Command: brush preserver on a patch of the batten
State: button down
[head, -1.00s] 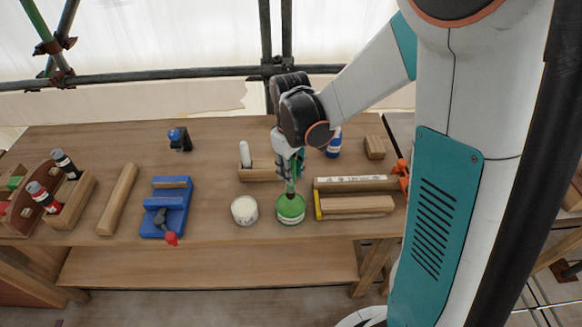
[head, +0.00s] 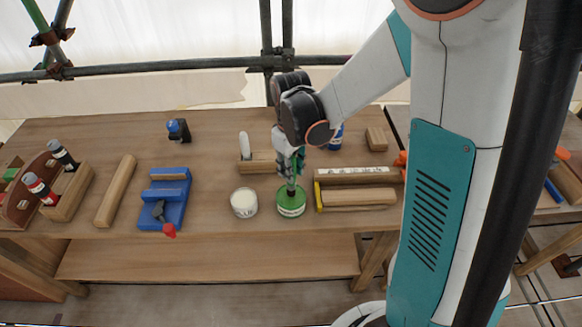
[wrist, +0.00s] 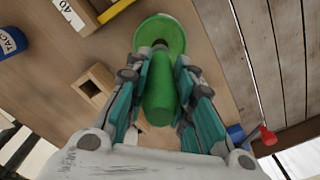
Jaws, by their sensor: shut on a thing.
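My gripper (head: 290,168) is shut on the green handle of a brush (wrist: 158,95). The brush is upright, with its dark lower part at the mouth of a green tin (head: 291,208). Its bristles are hidden, and the tin also shows in the wrist view (wrist: 172,35). To the right of the tin, a wooden bar (head: 358,197) lies beside a yellow-ended strip, in front of a block with a white marked label (head: 350,173). A longer wooden bar (head: 116,190) lies at the left. I cannot tell which bar is the batten.
A white tin (head: 244,202) stands just left of the green tin. A blue tool with a red knob (head: 165,200) is further left. The bench front is clear.

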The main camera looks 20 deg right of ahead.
jog(key=shift+s+f+b, duration=0.1)
jog(key=shift+f+b, duration=0.45)
dwell(1.8)
jog(key=shift+r+p, duration=2.45)
jog(key=shift+r, duration=1.1)
jog(key=shift+f, duration=0.1)
